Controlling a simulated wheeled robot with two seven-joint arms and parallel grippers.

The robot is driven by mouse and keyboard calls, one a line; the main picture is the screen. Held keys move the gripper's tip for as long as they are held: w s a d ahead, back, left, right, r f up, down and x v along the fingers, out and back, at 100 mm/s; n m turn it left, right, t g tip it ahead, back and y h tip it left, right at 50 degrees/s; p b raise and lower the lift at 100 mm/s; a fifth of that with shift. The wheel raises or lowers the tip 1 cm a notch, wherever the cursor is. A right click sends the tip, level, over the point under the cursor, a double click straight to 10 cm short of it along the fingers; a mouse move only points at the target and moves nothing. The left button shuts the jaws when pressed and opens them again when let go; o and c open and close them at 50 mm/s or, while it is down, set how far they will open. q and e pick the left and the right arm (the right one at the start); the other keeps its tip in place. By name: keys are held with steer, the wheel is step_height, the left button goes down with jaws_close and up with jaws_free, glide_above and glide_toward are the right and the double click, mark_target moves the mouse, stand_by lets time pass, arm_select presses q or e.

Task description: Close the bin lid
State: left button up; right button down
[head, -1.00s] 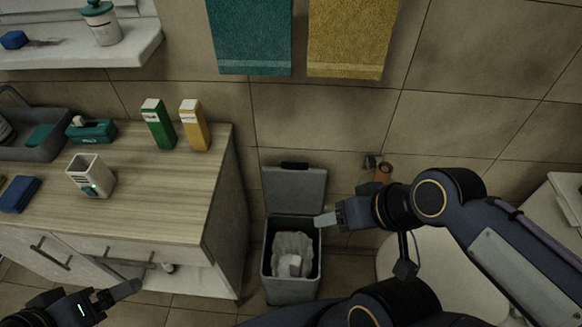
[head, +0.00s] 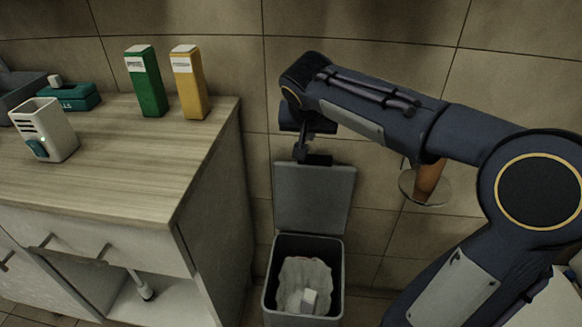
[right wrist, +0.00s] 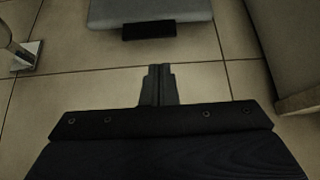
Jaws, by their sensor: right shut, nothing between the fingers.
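The grey bin (head: 303,279) stands on the floor right of the cabinet, with a white liner (head: 304,283) and a small pale item inside. Its grey lid (head: 314,197) is open, standing upright at the back against the wall side. My right gripper (head: 301,150) is above and by the lid's top edge, with its arm coming in from the right. In the right wrist view the shut, empty right fingers (right wrist: 158,85) point toward the lid (right wrist: 150,10) and its dark tab (right wrist: 149,32), with a gap of tiles between. My left gripper is out of view.
A wooden-topped cabinet (head: 110,165) stands left of the bin, carrying a green carton (head: 146,82), a yellow carton (head: 189,84) and a white cup-like holder (head: 45,130). A wall-mounted holder with an orange-brown item (head: 428,182) is to the right.

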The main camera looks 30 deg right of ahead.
steer(key=b, duration=0.3)
glide_above(307, 163)
step_height(307, 163, down, 8)
steer(key=shift+w+r, duration=0.1)
steer(key=shift+r, duration=0.05)
steer(key=shift+w+d+f, duration=0.25)
steer(key=shift+w+f, duration=0.05)
steer(key=shift+f, duration=0.1)
